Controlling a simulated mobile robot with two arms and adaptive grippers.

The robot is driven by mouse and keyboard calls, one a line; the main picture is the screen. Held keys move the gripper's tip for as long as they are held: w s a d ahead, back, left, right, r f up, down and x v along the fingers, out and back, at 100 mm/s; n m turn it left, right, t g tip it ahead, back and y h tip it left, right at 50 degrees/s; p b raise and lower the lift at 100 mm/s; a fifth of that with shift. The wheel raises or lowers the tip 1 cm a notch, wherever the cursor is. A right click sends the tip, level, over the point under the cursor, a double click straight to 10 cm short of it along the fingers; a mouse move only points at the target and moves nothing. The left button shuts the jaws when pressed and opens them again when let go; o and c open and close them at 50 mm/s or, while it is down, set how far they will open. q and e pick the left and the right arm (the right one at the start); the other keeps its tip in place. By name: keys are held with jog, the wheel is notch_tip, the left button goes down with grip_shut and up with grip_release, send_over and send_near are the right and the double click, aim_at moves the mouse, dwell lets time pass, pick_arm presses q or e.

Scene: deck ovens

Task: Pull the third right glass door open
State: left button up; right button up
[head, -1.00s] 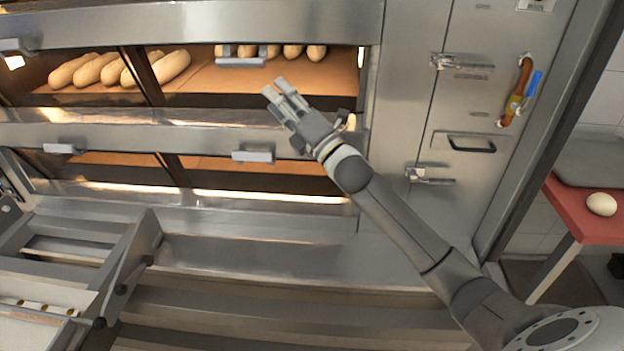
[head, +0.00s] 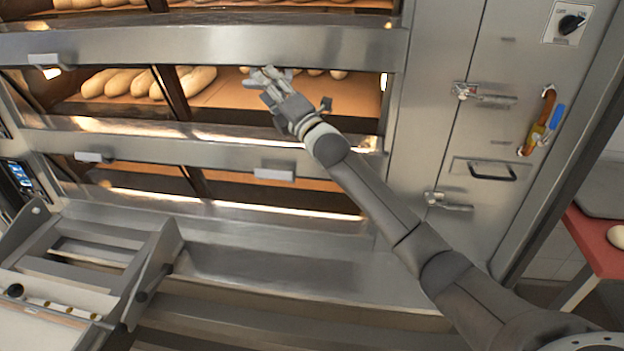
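The right glass door (head: 345,98) in the row at my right gripper is closed, with loaves lit up behind it. Its handle (head: 251,84) is a short pale bar at the door's top edge, partly hidden by the fingers. My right gripper (head: 268,77) is at this handle, its fingertips overlapping it in the head view. I cannot tell whether the fingers are closed on the bar or only around it. My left gripper is not in view.
The left door beside it has its own handle (head: 45,60). Below are two more handles, left (head: 93,157) and right (head: 275,174). A slatted metal loader (head: 90,255) stands at lower left. A steel side panel (head: 480,130) and a red table (head: 598,240) are at right.

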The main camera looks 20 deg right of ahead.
jog(key=shift+d+r+m+g+h+p, duration=0.2)
jog(key=shift+r+m+g+p, duration=0.95)
jog(key=shift+p, duration=2.9)
jog(key=shift+a+r+m+g+h+p, duration=0.3)
jog(key=shift+r+m+g+p, duration=0.8)
jog(key=shift+p, duration=2.9)
jog(key=shift+d+r+m+g+h+p, duration=0.3)
jog(key=shift+r+m+g+p, duration=0.8)
jog(key=shift+p, duration=2.95)
jog(key=shift+s+f+m+t+b, duration=0.25)
jog(key=shift+b, duration=0.2)
jog(key=b+v, duration=0.4)
jog(key=v, duration=0.6)
jog(key=s+a+f+m+g, duration=0.2)
jog(key=s+f+m, duration=0.1)
jog(key=s+f, duration=0.5)
jog(key=s+a+f+m+g+h, duration=0.1)
jog(key=s+a+f+m+g, duration=0.1)
jog(key=s+f, duration=0.6)
notch_tip(320, 180, down, 3)
jog(key=shift+s+a+r+m+g+h, duration=0.1)
jog(key=shift+s+a+m+g+h, duration=0.25)
jog(key=shift+m+g, duration=0.45)
jog(key=shift+w, duration=0.1)
